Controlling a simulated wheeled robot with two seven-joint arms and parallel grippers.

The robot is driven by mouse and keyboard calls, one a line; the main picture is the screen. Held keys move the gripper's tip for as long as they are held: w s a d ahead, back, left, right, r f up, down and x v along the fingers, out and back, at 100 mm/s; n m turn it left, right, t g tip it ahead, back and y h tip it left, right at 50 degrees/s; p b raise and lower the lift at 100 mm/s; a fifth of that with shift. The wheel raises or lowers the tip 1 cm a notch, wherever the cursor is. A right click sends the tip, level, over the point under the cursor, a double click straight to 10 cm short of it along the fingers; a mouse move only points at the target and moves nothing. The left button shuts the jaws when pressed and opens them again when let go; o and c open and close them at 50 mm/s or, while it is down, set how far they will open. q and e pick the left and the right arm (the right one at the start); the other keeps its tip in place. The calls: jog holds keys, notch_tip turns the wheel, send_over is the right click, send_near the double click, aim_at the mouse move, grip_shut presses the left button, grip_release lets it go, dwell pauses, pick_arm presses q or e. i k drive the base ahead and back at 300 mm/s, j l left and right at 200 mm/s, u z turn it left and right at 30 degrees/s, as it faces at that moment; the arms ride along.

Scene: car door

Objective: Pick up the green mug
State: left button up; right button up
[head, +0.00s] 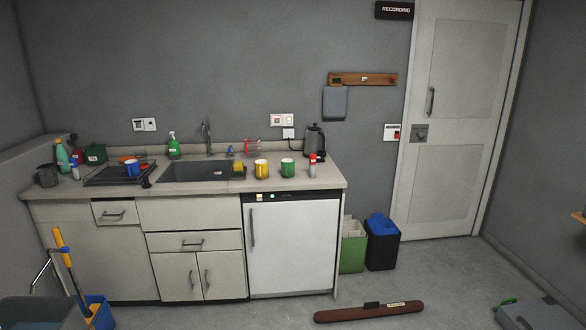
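The green mug (288,168) stands upright on the kitchen counter (335,178), right of the sink and above the white fridge. A yellow mug (261,169) stands just to its left, with a small gap between them. A red-and-white bottle or can (312,166) stands just to its right, near the counter's front. Neither of my grippers shows in the head view, and the counter is some way off across the floor.
The sink (195,173), a dark drying tray (105,177) and a kettle (314,141) are on the counter.

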aim_at(288, 164)
jog(key=i+z, duration=0.2)
jog(key=i, duration=0.55)
jog(key=i+j+z, duration=0.25)
jog(key=i, duration=0.55)
